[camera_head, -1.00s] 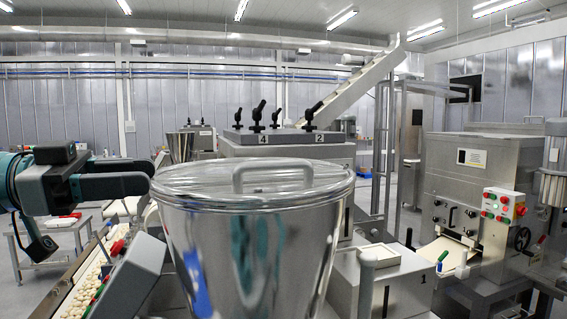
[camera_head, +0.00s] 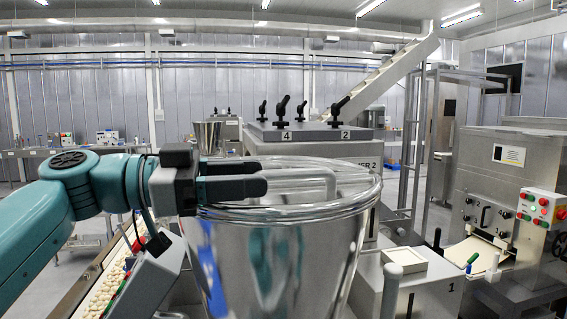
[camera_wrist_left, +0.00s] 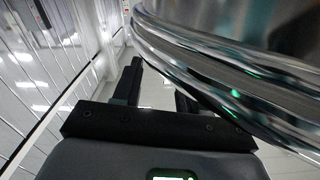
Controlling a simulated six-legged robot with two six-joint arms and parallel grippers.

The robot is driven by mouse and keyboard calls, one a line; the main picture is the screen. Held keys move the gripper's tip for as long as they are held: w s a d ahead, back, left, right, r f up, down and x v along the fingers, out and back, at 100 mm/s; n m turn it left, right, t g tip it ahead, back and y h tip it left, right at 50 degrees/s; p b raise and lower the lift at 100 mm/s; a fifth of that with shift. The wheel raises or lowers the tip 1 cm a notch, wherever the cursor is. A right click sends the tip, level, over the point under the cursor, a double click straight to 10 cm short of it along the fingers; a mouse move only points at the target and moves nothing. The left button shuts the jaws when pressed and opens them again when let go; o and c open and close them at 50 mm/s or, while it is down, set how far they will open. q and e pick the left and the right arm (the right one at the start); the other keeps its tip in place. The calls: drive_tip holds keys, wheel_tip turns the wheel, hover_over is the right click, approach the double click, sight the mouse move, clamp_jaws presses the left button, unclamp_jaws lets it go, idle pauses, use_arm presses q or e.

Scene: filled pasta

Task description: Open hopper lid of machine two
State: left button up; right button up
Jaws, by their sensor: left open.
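A shiny steel hopper (camera_head: 290,260) stands close in front of me, with a round see-through lid (camera_head: 350,197) shut on top. The lid has a raised arched handle (camera_head: 318,172). My left gripper (camera_head: 266,186) reaches in from the left and overlaps the lid's left part in the head view, its fingers pointing right toward the handle. In the left wrist view my left gripper (camera_wrist_left: 160,82) has its two fingers apart with nothing between them, and the hopper's rim (camera_wrist_left: 225,90) curves close past the right finger. I cannot tell whether it touches. My right gripper is out of view.
A conveyor (camera_head: 105,285) with small pasta pieces runs at lower left. A steel machine with a button panel (camera_head: 541,208) stands at right.

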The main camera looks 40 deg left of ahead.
sight(281, 176)
use_arm(q)
drive_tip(key=w, duration=0.1)
drive_tip(key=w+d+p, duration=0.1)
drive_tip(key=w, duration=0.2)
drive_tip(key=shift+w+d+f, duration=0.15)
drive_tip(key=shift+w+d, duration=0.1)
drive_tip(key=shift+d, duration=0.15)
drive_tip(key=shift+w+d, duration=0.15)
drive_tip(key=shift+d, duration=0.15)
drive_tip(key=shift+s+d, duration=0.2)
drive_tip(key=shift+d, duration=0.2)
drive_tip(key=shift+w+a, duration=0.25)
drive_tip(key=shift+a, duration=0.1)
drive_tip(key=shift+f, duration=0.1)
drive_tip(key=c, duration=0.5)
drive_tip(key=shift+s+d, duration=0.1)
drive_tip(key=shift+d, duration=0.05)
clamp_jaws()
